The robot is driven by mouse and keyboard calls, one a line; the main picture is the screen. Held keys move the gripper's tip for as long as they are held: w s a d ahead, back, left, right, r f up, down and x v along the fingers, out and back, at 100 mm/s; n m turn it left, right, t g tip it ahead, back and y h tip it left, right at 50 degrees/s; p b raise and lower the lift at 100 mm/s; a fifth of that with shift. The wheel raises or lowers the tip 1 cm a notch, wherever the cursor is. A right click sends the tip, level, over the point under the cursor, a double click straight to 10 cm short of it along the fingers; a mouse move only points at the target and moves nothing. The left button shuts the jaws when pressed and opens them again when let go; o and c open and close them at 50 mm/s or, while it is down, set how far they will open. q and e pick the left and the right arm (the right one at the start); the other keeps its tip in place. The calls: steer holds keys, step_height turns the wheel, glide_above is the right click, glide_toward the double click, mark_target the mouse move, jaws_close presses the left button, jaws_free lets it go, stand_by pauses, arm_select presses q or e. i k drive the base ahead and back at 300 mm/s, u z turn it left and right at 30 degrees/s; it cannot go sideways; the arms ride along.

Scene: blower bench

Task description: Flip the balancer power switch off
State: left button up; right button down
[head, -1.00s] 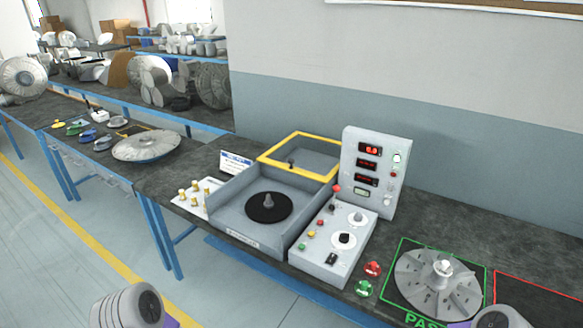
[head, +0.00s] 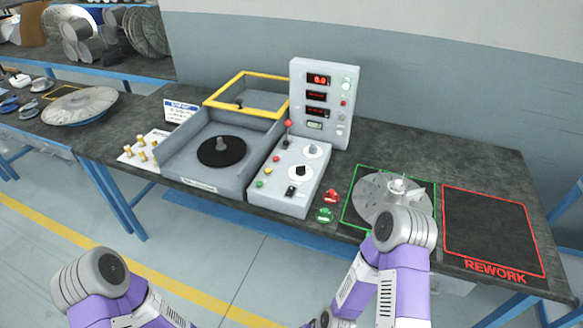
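The balancer (head: 187,160) stands on the dark bench, a grey open box with a black disc and spindle inside. Its yellow-framed lid (head: 237,75) is raised at the back. The control box (head: 277,203) is joined on its right, with knobs, coloured buttons and a red-tipped lever (head: 289,125). A small black rocker switch (head: 291,190) sits near the box's front; its position is too small to tell. The upright display panel (head: 341,106) shows lit red digits. Both my arms show at the bottom, in front of the bench.
A bladed impeller (head: 378,193) lies in the green-outlined area, partly behind my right arm. The red REWORK area (head: 490,230) is empty. Red and green buttons (head: 327,214) sit right of the control box. Brass weights (head: 143,155) stand left of the balancer.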

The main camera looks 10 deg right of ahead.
mark_target(290, 191)
steer(key=k, duration=0.5)
steer(key=z, duration=1.15)
steer(key=i, duration=1.05)
steer(key=u, duration=2.35)
